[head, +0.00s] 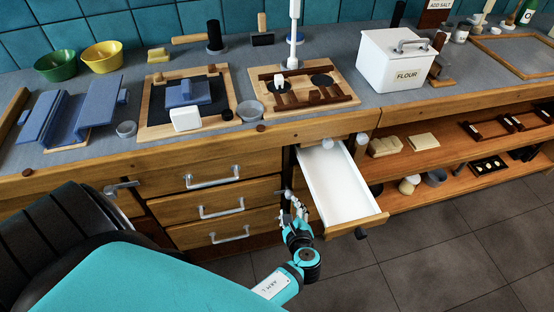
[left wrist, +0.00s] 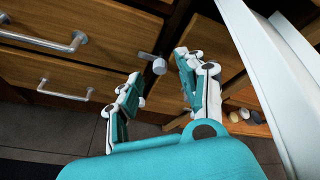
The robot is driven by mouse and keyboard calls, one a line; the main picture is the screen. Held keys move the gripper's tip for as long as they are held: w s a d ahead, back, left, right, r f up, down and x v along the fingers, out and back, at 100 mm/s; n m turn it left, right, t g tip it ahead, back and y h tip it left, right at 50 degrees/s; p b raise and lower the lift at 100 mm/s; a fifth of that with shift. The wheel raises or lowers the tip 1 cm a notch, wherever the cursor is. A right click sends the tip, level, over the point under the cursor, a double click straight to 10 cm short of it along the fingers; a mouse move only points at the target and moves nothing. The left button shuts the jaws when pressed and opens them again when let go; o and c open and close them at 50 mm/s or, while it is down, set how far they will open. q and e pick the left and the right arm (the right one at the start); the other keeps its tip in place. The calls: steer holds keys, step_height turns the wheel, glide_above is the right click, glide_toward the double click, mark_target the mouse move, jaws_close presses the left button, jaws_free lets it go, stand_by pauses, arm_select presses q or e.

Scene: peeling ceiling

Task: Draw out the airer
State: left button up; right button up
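I see no part I can name for sure as the airer. A narrow unit with a white interior (head: 338,182) is drawn out from the counter front and has a wooden front with a dark knob (head: 361,233). My left gripper (head: 297,212) is low beside its left side. In the left wrist view its fingers (left wrist: 160,80) are apart, with a metal knob (left wrist: 159,66) on the cabinet front between or just beyond them. I cannot tell whether they touch it. My right gripper is not in view.
Drawers with bar handles (head: 213,181) lie left of my left gripper. Open shelves (head: 450,177) with small items are at the right. The worktop holds a flour bin (head: 398,63), boards and bowls. The tiled floor (head: 420,265) in front of the shelves is clear.

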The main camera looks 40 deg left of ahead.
arm_select(q)
steer(key=s+d+f+n+g+h+p, duration=0.2)
steer(key=s+f+n+g+h+p, duration=0.1)
steer(key=s+f, duration=0.6)
steer(key=shift+s+d+f+h+p, duration=0.3)
steer(key=shift+f+h, duration=0.4)
steer(key=shift+f, duration=0.9)
